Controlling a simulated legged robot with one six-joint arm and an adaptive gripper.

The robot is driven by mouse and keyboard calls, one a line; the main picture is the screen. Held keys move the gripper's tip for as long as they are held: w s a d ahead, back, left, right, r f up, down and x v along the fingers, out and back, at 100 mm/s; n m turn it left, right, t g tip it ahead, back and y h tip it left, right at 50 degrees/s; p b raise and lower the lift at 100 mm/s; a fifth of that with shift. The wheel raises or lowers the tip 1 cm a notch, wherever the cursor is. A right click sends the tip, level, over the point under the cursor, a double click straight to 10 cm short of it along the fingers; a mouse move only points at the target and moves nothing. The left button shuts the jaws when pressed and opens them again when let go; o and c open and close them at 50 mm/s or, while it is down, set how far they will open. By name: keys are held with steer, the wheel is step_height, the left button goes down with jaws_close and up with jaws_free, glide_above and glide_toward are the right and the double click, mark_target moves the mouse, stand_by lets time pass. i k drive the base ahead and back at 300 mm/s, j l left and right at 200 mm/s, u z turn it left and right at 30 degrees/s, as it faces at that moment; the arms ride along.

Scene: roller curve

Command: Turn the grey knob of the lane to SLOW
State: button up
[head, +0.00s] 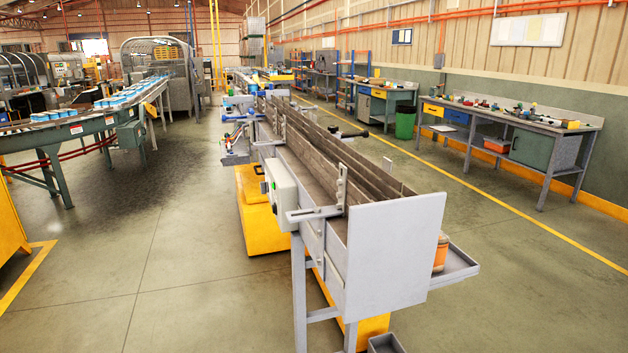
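The lane (308,165) is a long grey metal channel with raised side walls, running away from me near the middle of the head view. A pale control box (284,187) is fixed to its left side, with a small green spot and dark marks on its left face. I cannot make out a grey knob or a SLOW label; that face is seen at a steep angle. My gripper is not in view.
A flat grey end plate (394,257) closes the lane's near end. A side tray (456,268) with an orange container (440,252) sticks out right. A yellow base (262,222) stands below. Floor is clear left of the lane, up to a conveyor (85,122).

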mark_target(264, 186)
steer(key=i+j+z, duration=0.35)
steer(key=j+z, duration=0.15)
steer(key=i+j+z, duration=0.25)
steer(key=i+j, duration=0.15)
steer(key=j, duration=0.25)
steer(key=i+j, duration=0.15)
steer(key=j, duration=0.3)
steer(key=i+j, duration=0.15)
steer(key=j, duration=0.25)
steer(key=i+j, duration=0.1)
steer(key=j, duration=0.35)
steer(key=i+j, duration=0.15)
steer(key=j, duration=0.25)
steer(key=i+j, duration=0.15)
steer(key=j, duration=0.3)
steer(key=i+j, duration=0.15)
steer(key=j, duration=0.25)
steer(key=i+j, duration=0.15)
steer(key=j, duration=0.25)
